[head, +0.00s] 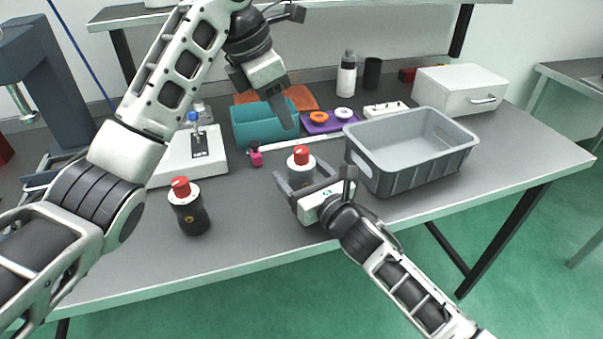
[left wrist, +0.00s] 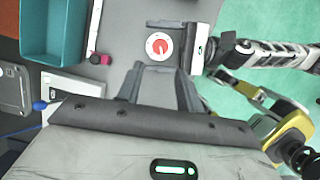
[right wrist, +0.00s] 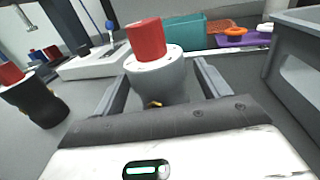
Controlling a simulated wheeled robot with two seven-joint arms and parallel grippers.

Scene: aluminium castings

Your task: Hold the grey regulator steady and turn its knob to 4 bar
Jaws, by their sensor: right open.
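The grey regulator (head: 297,180), with a red knob (head: 301,155) and pale dial ring, stands upright near the table's front. In the right wrist view its grey body (right wrist: 158,85) sits between my right gripper's fingers. My right gripper (head: 312,183) is open around it at low height; contact cannot be made out. My left gripper (head: 282,108) is above and behind the regulator, pointing down, empty, its fingers apart. In the left wrist view the red knob (left wrist: 158,47) and white dial show from above, beyond the fingertips. The scale is too small to read.
A second, black regulator (head: 190,215) with a red knob stands to the left. A grey crate (head: 425,165) is close on the right. A pink-capped item (head: 256,155), a teal bin (head: 250,125) and a purple tray (head: 322,127) lie behind.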

